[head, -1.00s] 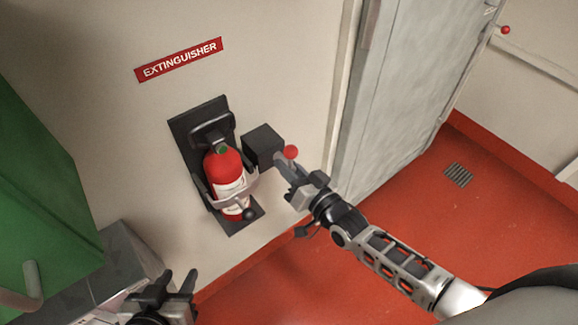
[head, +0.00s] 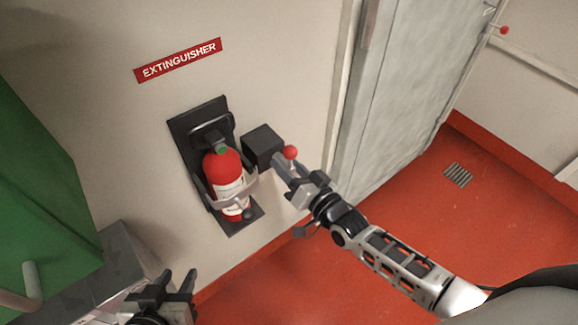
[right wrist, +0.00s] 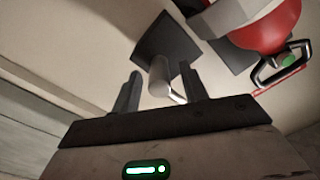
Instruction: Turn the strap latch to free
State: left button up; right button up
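A red fire extinguisher (head: 222,165) stands in a black wall bracket (head: 183,125), with a pale grey strap (head: 243,187) across its front. A small dark knob (head: 248,213) sits low at the strap's front. To the right, a black box (head: 262,146) on the wall has a lever with a red ball (head: 290,152). My right gripper (head: 285,168) is at this lever. In the right wrist view a grey post (right wrist: 159,76) is between its open fingers, with gaps visible on both sides; the red ball is not visible there. My left gripper (head: 172,284) is open and empty, low at the left.
A red EXTINGUISHER sign (head: 179,60) is above the bracket. A green cabinet (head: 40,190) and a grey unit (head: 125,262) stand at the left, near my left gripper. A grey door (head: 400,90) is at the right. The red floor (head: 500,230) is clear.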

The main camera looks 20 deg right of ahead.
jog(key=v, duration=1.6)
jog(key=shift+a+f, duration=0.1)
jog(key=shift+s+a+f+n+g+h, duration=0.35)
jog(key=shift+s+a+n+g+h, duration=0.3)
jog(key=shift+n+g, duration=0.3)
jog(key=shift+s+a+f+n+g+h, duration=0.3)
jog(key=shift+s+a+n+g+h, duration=0.35)
jog(key=shift+g, duration=0.4)
jog(key=shift+s+a+f+n+g+h, duration=0.4)
jog(key=shift+a+n+g+h, duration=0.1)
jog(key=shift+a+n+g, duration=0.45)
